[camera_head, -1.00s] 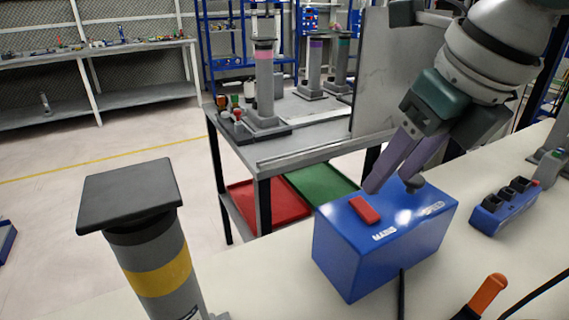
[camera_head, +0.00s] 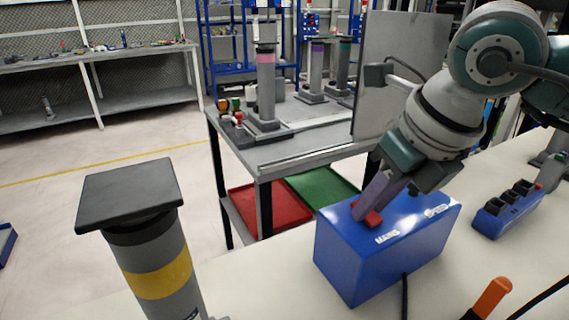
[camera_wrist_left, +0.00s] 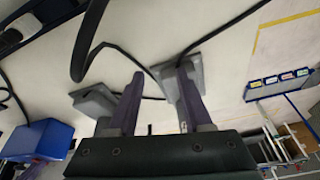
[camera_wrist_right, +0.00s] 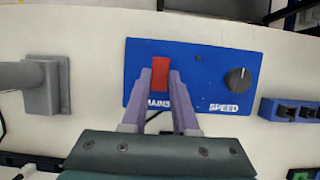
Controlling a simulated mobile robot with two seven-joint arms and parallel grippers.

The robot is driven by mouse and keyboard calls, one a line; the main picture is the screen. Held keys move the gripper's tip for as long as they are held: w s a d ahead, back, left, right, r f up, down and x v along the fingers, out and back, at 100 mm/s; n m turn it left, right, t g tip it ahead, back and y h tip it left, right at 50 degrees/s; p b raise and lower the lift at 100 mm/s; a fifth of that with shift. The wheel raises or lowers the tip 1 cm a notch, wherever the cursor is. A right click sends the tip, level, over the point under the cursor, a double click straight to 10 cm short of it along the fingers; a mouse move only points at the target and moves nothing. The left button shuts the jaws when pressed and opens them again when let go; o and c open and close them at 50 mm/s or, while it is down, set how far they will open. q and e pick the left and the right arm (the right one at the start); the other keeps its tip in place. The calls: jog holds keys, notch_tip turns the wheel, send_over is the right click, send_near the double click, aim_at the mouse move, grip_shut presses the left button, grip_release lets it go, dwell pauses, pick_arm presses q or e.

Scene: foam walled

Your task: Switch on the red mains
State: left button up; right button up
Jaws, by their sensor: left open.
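The blue box (camera_head: 345,262) stands on the pale bench with a red rocker switch (camera_head: 373,217) above the word MAINS. The switch also shows in the right wrist view (camera_wrist_right: 160,66). A black knob (camera_wrist_right: 237,80) marked SPEED is on the same face. My right gripper (camera_head: 367,212) is down at the red switch, its fingertips right by it. Its fingers stand a narrow gap apart, with MAINS showing between them. Whether they press the switch is hard to tell. My left gripper (camera_wrist_left: 160,85) is open and empty over the bench, away from the box.
A grey post with a yellow band (camera_head: 158,270) stands at the front left. A blue block with black switches (camera_head: 508,208) lies right of the box. An orange-handled tool (camera_head: 490,297) and black cables lie in front. A grey table (camera_head: 290,150) stands behind.

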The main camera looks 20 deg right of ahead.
pick_arm(q)
jog(key=shift+a, duration=0.1)
pick_arm(e)
grip_shut()
jog(key=shift+w+r+g+p, duration=0.15)
jog(key=shift+w+g+p, duration=0.15)
jog(key=shift+g, duration=0.3)
jog(key=shift+w+g, duration=0.15)
jog(key=shift+g, duration=0.65)
pick_arm(q)
jog(key=shift+r, duration=0.25)
pick_arm(e)
jog(key=shift+g, duration=0.5)
jog(key=o, duration=0.5)
grip_release()
jog(key=shift+o, duration=0.2)
